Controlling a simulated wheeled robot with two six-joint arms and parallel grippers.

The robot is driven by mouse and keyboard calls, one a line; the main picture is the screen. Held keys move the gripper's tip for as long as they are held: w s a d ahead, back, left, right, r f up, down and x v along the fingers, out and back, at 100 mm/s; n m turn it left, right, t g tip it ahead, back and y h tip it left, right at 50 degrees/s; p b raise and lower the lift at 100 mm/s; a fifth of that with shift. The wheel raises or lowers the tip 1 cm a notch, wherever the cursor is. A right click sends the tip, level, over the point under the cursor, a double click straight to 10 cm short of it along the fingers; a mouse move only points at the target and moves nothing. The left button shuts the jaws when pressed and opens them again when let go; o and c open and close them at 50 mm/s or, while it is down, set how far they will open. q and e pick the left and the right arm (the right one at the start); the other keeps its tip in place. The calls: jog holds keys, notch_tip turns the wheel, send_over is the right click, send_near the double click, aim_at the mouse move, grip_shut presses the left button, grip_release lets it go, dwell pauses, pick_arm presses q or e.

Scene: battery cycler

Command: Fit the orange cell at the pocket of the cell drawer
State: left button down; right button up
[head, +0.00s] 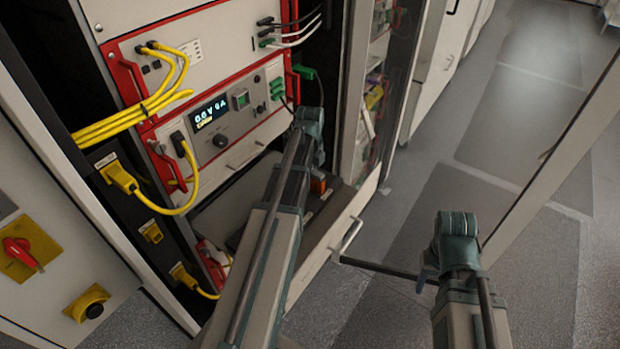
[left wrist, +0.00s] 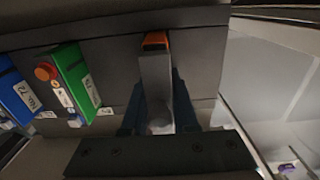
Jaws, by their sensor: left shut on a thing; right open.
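The orange cell (head: 318,185) shows as a small orange patch beneath my left gripper (head: 318,160), over the open cell drawer (head: 322,245). In the left wrist view the cell (left wrist: 155,41) has an orange end and a grey-white body. My left gripper (left wrist: 158,118) is shut on that body, one finger on each side. The orange end is at the dark grey surface; I cannot tell whether it is in the pocket, which is hidden.
The instrument rack (head: 215,105) with yellow cables stands behind the drawer. The drawer handle (head: 350,234) sticks out. Floor at right is clear.

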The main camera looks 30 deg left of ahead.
pick_arm(q)
jog(key=shift+f, duration=0.2)
jog(key=c, duration=0.6)
grip_release()
jog(key=shift+r, duration=0.1)
notch_tip(320, 180, up, 12)
jog(key=p, duration=1.2)
